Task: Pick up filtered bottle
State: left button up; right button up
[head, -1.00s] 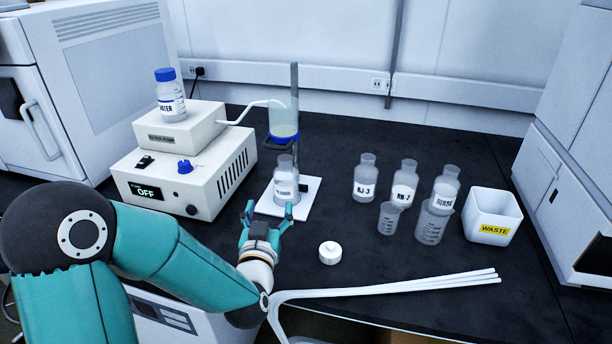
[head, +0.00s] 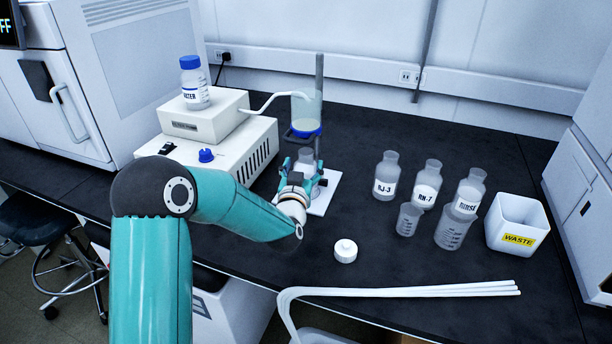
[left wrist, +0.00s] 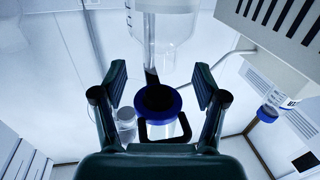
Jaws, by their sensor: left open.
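The filtered bottle (head: 306,156) is a clear bottle standing upright on the white stand base (head: 322,200), under the blue-ringed reservoir (head: 306,110). My left gripper (head: 304,172) is open at the bottle's near side and hides most of its body and label. In the left wrist view, the bottle (left wrist: 172,45) appears upside down in line with the gap between the two spread fingers (left wrist: 160,82). The blue ring (left wrist: 158,100) shows beyond it. I cannot tell whether either finger touches the bottle. My right gripper is not in view.
The pump box (head: 205,165) with a water bottle (head: 194,85) on top stands left of the stand. Labelled bottles (head: 385,178), beakers (head: 451,235) and a waste bin (head: 515,228) stand to the right. A white cap (head: 345,251) lies in front. White tubing (head: 400,291) runs along the near edge.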

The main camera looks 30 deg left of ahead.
aim_at(305, 162)
pick_arm(q)
jog(key=shift+f+p+x, duration=0.15)
jog(key=shift+p+x, duration=0.1)
jog(key=shift+x, duration=1)
jog(key=shift+f+p+x, duration=0.1)
jog(key=shift+p+x, duration=0.15)
jog(key=shift+x, duration=1.05)
grip_shut()
